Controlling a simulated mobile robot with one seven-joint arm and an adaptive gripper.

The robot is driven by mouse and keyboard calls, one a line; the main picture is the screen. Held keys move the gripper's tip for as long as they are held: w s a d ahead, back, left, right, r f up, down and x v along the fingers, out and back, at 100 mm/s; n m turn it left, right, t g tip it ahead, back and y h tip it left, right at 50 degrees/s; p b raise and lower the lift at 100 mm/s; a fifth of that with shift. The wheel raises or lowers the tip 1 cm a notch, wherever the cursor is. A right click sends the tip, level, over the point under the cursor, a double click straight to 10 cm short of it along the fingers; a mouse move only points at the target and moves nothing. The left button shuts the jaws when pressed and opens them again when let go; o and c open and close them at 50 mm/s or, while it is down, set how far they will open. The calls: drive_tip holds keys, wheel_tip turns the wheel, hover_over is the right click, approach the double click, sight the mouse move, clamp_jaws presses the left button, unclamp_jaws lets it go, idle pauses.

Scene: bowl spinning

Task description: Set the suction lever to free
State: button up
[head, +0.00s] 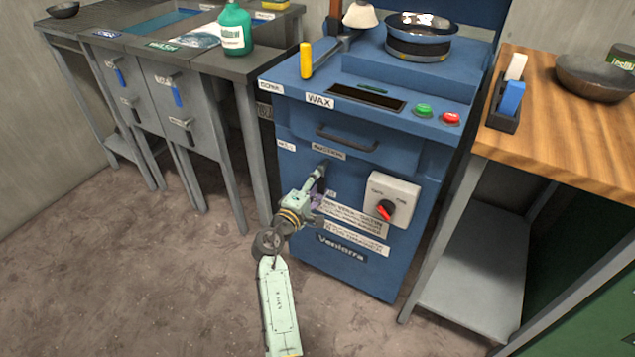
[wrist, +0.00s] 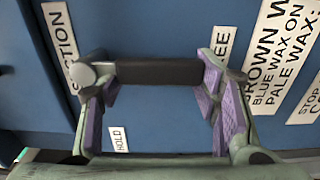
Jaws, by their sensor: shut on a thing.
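The suction lever (wrist: 160,72) is a dark bar with a round grey pivot knob at its left end in the wrist view. There it lies nearly level across the picture, its free end beside the "FREE" label (wrist: 220,45). The "HOLD" label (wrist: 119,139) is below it, and the "SUCTION" label (wrist: 60,45) is to the left. My gripper (wrist: 160,78) is shut on the lever lengthwise, one purple pad near the knob and the other at the free end. In the head view my gripper (head: 318,184) is against the blue cabinet front and mostly hides the lever.
The blue wax cabinet (head: 290,200) carries a grey box with a red dial (head: 384,210) right of my gripper. A drawer handle (head: 347,138) is above. A wooden workbench (head: 560,110) stands at the right, a grey sink bench (head: 190,110) at the left. Floor at the front left is clear.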

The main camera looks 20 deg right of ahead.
drive_tip(key=shift+d, duration=0.1)
drive_tip(key=o, duration=1.7)
drive_tip(key=shift+o, duration=0.2)
drive_tip(key=shift+s, duration=0.1)
drive_tip(key=v, duration=1.2)
drive_tip(key=shift+r, duration=0.1)
